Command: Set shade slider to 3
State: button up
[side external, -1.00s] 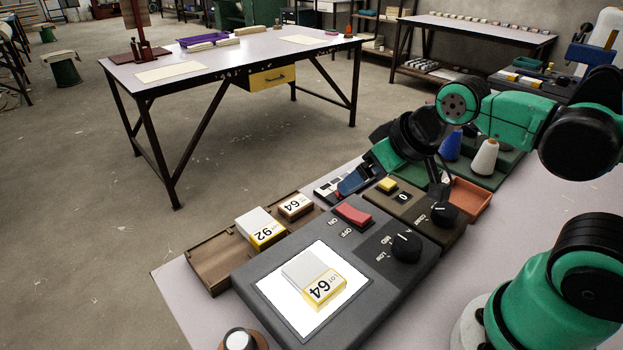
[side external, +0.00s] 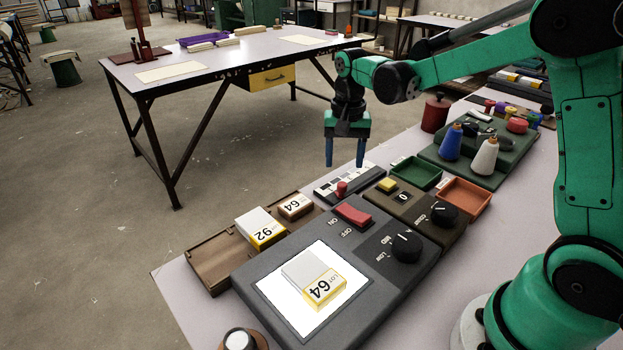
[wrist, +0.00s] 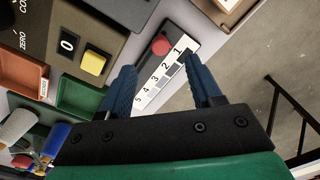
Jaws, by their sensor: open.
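The shade slider is a small dark panel (side external: 326,192) with a white number strip behind the light table, in the side external view. In the wrist view its strip (wrist: 155,79) reads 1 to 5. A red knob (side external: 341,188) stands on it; in the wrist view the red knob (wrist: 161,44) appears nearest the 1 end. My gripper (side external: 345,162) points down above the slider, its blue fingers apart and empty. In the wrist view the fingers of my gripper (wrist: 160,64) straddle the strip in the picture, apart from the knob.
A dark light table (side external: 240,275) with a red switch and black dial is in front. A brown box with a yellow button (side external: 387,185) adjoins the slider. Green (side external: 416,172) and orange (side external: 467,196) trays and thread cones (side external: 485,156) lie to the right. A wooden tray (side external: 205,268) is left.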

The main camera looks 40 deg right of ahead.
aim_at(343, 184)
jog(key=shift+f, duration=2.8)
grip_shut()
